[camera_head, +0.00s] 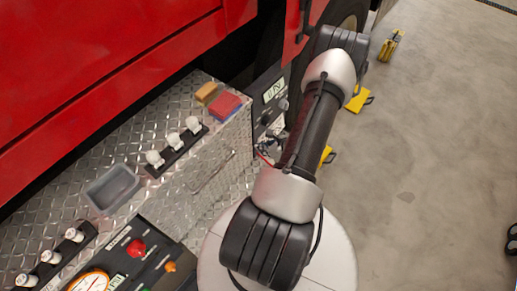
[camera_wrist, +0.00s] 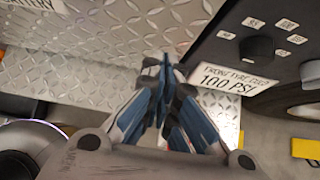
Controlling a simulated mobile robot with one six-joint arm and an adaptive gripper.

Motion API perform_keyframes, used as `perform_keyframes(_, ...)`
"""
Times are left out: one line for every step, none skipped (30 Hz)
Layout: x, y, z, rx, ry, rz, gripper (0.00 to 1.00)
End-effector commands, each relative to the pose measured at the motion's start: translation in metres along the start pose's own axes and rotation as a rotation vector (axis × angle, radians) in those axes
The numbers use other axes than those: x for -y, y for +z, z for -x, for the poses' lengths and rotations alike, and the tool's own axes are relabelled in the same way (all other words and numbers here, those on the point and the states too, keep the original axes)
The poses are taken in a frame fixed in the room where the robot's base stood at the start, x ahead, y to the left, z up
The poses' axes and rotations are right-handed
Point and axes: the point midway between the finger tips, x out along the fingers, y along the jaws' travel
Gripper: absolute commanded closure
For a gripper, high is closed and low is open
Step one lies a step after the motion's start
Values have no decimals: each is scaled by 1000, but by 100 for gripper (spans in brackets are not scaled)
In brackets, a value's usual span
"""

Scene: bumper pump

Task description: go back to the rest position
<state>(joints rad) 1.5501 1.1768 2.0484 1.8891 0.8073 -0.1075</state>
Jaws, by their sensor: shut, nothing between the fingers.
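My gripper (camera_wrist: 164,68) shows in the wrist view with its blue-grey fingers drawn together at the tips. It is shut and empty. It points toward the silver diamond-plate bumper (camera_wrist: 88,58), and I cannot tell how far off the plate is. In the head view my arm reaches up and away from my round base, and my gripper is hidden there. The bumper (camera_head: 205,195) lies left of my arm in that view.
A black panel with a knob (camera_wrist: 257,47) and a "100 PSI" label (camera_wrist: 228,81) is at the right. On the bumper are a grey tray (camera_head: 112,188), white-capped switches (camera_head: 173,141), a red block (camera_head: 224,106) and an orange block (camera_head: 206,92). Yellow chocks (camera_head: 358,99) stand on the floor. Open floor lies right.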

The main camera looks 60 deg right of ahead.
Motion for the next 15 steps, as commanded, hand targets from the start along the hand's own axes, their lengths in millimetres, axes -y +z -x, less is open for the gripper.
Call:
perform_keyframes(3, 5, 19, 2, -7, -2, 100)
perform_keyframes(3, 5, 26, 2, -8, -3, 100)
perform_keyframes(3, 5, 36, 2, -8, -2, 100)
perform_keyframes(3, 5, 42, 2, -8, -2, 100)
perform_keyframes(2, 5, 48, 2, -6, -2, 100)
perform_keyframes(2, 4, 56, 1, -7, -3, 100)
perform_keyframes(2, 4, 61, 1, -6, -1, 100)
perform_keyframes(2, 4, 66, 1, -7, -2, 100)
perform_keyframes(2, 4, 71, 1, -6, -2, 100)
perform_keyframes(1, 4, 74, 1, -5, -1, 100)
perform_keyframes(1, 3, 78, 1, -5, -2, 100)
perform_keyframes(1, 3, 81, 1, -5, -2, 100)
perform_keyframes(1, 3, 83, 1, -4, -1, 100)
perform_keyframes(1, 3, 84, 1, -4, 0, 100)
perform_keyframes(1, 2, 86, 0, -3, 0, 100)
